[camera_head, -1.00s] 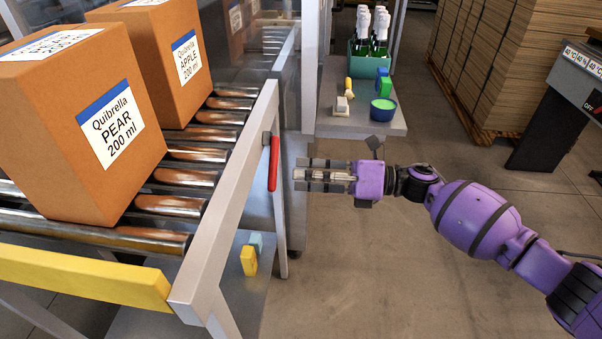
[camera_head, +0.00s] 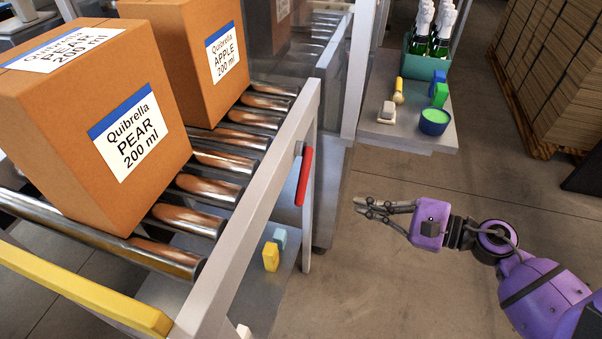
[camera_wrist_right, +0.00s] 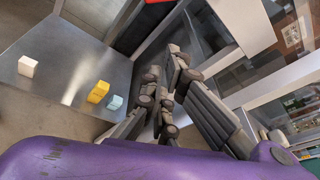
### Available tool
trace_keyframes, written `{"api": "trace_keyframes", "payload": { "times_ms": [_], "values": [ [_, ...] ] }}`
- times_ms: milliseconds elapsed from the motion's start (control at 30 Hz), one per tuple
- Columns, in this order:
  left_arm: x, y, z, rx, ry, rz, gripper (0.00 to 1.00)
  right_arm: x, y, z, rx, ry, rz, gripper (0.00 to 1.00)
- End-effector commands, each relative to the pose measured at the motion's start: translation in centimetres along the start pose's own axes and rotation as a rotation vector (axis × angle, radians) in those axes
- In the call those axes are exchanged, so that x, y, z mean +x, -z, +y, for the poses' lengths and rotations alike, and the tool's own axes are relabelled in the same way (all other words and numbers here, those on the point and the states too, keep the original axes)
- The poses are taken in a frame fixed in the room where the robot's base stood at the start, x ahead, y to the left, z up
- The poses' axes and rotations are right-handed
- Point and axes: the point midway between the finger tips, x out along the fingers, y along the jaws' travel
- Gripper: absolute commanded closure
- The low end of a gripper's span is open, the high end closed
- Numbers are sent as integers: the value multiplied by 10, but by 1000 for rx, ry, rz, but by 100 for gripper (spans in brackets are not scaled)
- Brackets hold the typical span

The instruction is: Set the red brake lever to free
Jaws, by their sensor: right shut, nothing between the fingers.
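The red brake lever (camera_head: 305,176) is on the outer side of the roller conveyor's grey frame in the head view, hanging down with a slight tilt. In the right wrist view a small red piece (camera_wrist_right: 158,1) shows at the top edge, probably the lever. My right gripper (camera_head: 357,205) is to the right of the lever, a little lower in the picture, with a clear gap between them. Its fingers are shut and empty, pointing left. They also show in the right wrist view (camera_wrist_right: 165,85). My left gripper is not in view.
Two cardboard boxes (camera_head: 88,170) stand on the rollers (camera_head: 205,205). A yellow bar (camera_head: 80,290) edges the conveyor's near end. Small blocks (camera_head: 271,257) lie on a lower shelf. A side shelf (camera_head: 420,140) holds bottles, a green-filled bowl (camera_head: 434,121) and blocks. Open floor lies around my right arm.

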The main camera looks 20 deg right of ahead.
Motion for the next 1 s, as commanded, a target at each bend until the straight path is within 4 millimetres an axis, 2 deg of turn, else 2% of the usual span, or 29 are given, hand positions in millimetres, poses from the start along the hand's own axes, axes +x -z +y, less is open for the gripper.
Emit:
{"api": "trace_keyframes", "payload": {
  "times_ms": [33, 100, 200, 333, 433, 800, 1000],
  "values": [
    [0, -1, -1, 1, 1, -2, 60, 0, -6, -9, -122, 17, 9, 100],
    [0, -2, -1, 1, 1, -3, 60, 0, -6, -12, -243, 23, 26, 100],
    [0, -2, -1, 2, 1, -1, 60, 2, -4, -13, -319, 26, 36, 100],
    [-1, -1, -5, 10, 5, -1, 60, 10, -4, -13, -339, 25, 33, 100],
    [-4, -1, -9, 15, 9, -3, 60, 24, -5, -15, -337, 26, 31, 100],
    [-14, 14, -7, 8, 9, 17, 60, 102, -4, -18, -335, 27, 30, 100],
    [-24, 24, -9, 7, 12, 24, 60, 93, -31, -9, -336, 26, 31, 100]
  ]
}}
